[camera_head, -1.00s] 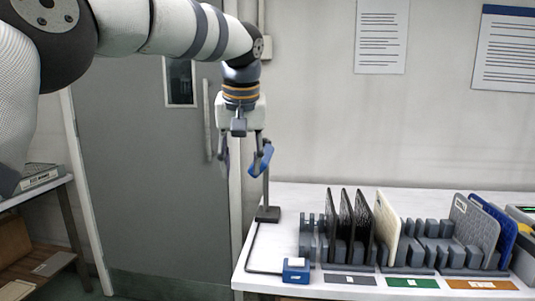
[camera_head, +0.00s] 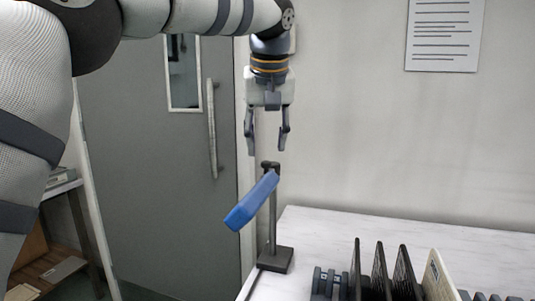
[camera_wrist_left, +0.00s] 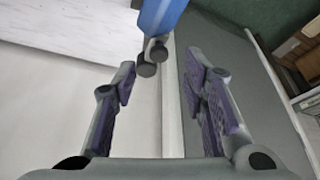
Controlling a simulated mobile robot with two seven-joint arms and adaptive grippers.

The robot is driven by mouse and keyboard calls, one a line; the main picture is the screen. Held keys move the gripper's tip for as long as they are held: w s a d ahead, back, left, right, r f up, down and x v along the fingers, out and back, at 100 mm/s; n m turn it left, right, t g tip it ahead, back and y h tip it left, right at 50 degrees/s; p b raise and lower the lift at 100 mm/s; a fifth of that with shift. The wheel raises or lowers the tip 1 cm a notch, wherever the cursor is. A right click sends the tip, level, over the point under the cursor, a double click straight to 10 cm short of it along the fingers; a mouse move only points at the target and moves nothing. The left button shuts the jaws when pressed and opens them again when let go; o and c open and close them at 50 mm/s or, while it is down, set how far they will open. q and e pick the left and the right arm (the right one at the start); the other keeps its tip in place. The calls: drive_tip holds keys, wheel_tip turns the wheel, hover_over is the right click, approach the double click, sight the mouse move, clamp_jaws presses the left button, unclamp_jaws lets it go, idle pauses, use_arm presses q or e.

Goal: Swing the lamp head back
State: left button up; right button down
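The blue lamp head (camera_head: 253,201) sits at the top of a dark post (camera_head: 273,222) on a square base (camera_head: 274,259) at the table's back left corner. The head reaches toward the lower left, past the table's left edge. My left gripper (camera_head: 266,150) hangs just above the post's top, fingers down, open and empty. In the left wrist view the blue lamp head (camera_wrist_left: 161,12) and its dark joint (camera_wrist_left: 150,62) lie beyond the gap between the fingers. I see no contact. My right gripper is not in view.
Several dark panels (camera_head: 380,275) and a cream panel (camera_head: 437,277) stand in a rack right of the lamp. The white tabletop (camera_head: 345,230) behind them is clear. A grey door (camera_head: 160,190) is at the left.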

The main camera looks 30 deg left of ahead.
sight(266, 162)
use_arm(q)
drive_tip(key=shift+x, duration=2.15)
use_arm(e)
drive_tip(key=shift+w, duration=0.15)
use_arm(q)
clamp_jaws()
drive_tip(key=shift+w, duration=0.1)
